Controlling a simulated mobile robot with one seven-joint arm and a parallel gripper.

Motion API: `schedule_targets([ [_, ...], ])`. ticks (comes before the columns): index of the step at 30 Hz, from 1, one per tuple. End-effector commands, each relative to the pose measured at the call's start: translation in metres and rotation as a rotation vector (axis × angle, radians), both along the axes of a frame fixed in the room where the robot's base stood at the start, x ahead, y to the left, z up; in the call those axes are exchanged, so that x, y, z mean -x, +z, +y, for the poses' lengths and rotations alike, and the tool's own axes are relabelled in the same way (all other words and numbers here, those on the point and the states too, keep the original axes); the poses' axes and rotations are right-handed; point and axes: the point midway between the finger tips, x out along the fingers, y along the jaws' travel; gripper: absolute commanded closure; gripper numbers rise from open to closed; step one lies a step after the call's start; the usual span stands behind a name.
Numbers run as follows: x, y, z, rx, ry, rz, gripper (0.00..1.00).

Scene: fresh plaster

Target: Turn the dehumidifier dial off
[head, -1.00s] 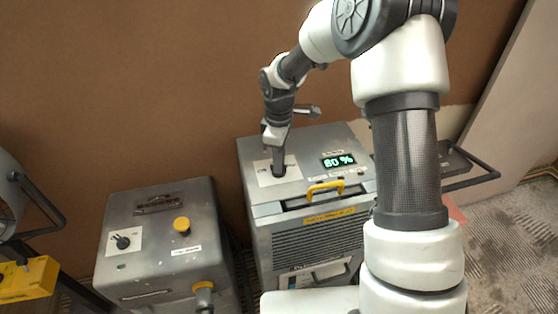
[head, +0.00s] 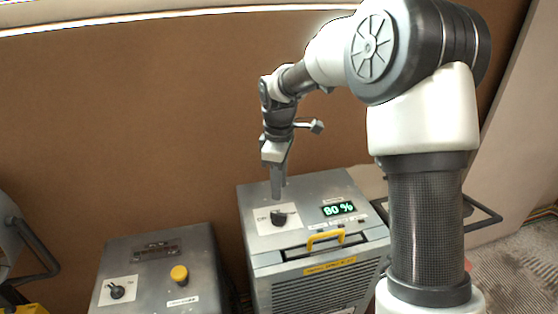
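The dehumidifier (head: 315,277) is the grey metal box with a lit green display (head: 339,209) reading 80 %. Its black dial (head: 279,219) sits on a white label plate at the left of the top panel. The dial is uncovered in the head view, but its exact pointing is too small to read. My gripper (head: 278,195) points down just above the dial, with a small gap seeming to lie between them. Its fingers look close together with nothing visible between them, but their opening cannot be made out from this side.
A second grey box (head: 205,256) stands to the left, with its own black knob (head: 117,291) and a yellow button (head: 179,274). A brown wall (head: 150,120) stands behind.

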Motion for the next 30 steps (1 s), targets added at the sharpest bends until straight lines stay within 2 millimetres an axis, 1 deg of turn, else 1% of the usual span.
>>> schedule_targets([
  [1, -0.001, 0.015, 0.0, 0.0, 0.0, -0.005, 0.7],
  [3, -0.001, 0.031, 0.0, -0.001, 0.001, -0.004, 0.7],
  [6, -0.001, 0.05, 0.001, -0.002, 0.001, -0.005, 0.7],
  [9, -0.001, 0.064, 0.001, -0.001, 0.001, -0.003, 0.7],
  [12, 0.0, 0.072, 0.0, 0.0, 0.001, -0.002, 0.7],
  [15, 0.0, 0.077, 0.0, -0.001, 0.001, -0.001, 0.7],
  [24, 0.0, 0.077, 0.0, 0.0, 0.001, -0.001, 0.7],
  [26, 0.002, 0.08, -0.001, 0.002, -0.006, -0.005, 0.7],
  [29, 0.011, 0.096, -0.007, 0.01, -0.052, -0.029, 0.7],
  [30, 0.017, 0.106, -0.011, 0.016, -0.086, -0.045, 0.7],
])
